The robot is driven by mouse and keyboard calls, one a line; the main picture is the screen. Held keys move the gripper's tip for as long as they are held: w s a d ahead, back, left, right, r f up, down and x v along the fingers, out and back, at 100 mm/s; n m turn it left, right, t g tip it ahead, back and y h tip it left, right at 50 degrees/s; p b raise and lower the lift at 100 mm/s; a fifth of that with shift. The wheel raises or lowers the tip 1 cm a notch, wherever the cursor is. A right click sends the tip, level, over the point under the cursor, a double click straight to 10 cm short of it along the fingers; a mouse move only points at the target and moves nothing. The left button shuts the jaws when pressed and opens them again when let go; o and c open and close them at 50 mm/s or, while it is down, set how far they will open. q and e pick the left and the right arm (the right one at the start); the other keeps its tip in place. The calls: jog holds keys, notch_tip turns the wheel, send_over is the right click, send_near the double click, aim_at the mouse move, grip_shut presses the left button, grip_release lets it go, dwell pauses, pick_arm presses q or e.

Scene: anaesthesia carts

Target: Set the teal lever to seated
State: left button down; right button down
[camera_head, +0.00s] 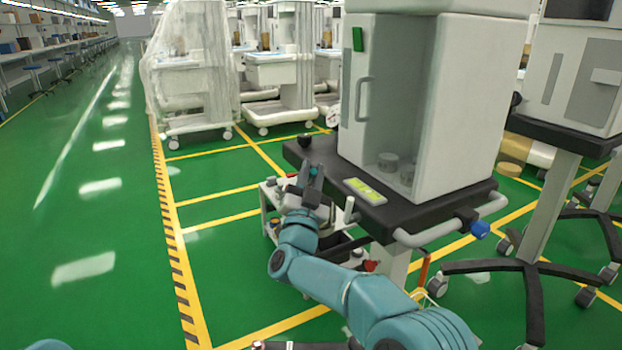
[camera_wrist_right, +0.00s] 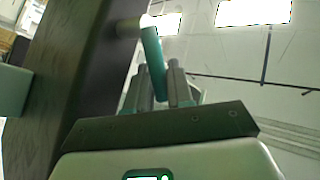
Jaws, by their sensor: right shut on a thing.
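The teal lever (camera_wrist_right: 153,55) shows in the right wrist view as a short teal bar that joins a pale round stub at its upper end. Its lower part lies between the two fingers of my right gripper (camera_wrist_right: 160,88), which is shut on it. In the head view my right gripper (camera_head: 313,175) is at the left edge of the cart's dark worktop, and the lever is mostly hidden there. I cannot read the lever's setting from these views. My left gripper is out of view.
A tall grey cabinet (camera_head: 465,110) stands on the dark worktop (camera_head: 300,152). A yellow-green display (camera_head: 365,190) and a black knob (camera_head: 304,140) are near the gripper. A blue knob (camera_head: 479,229) is at the front right. Green floor lies open at left.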

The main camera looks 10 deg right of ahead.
jog(key=c, duration=1.1)
grip_release()
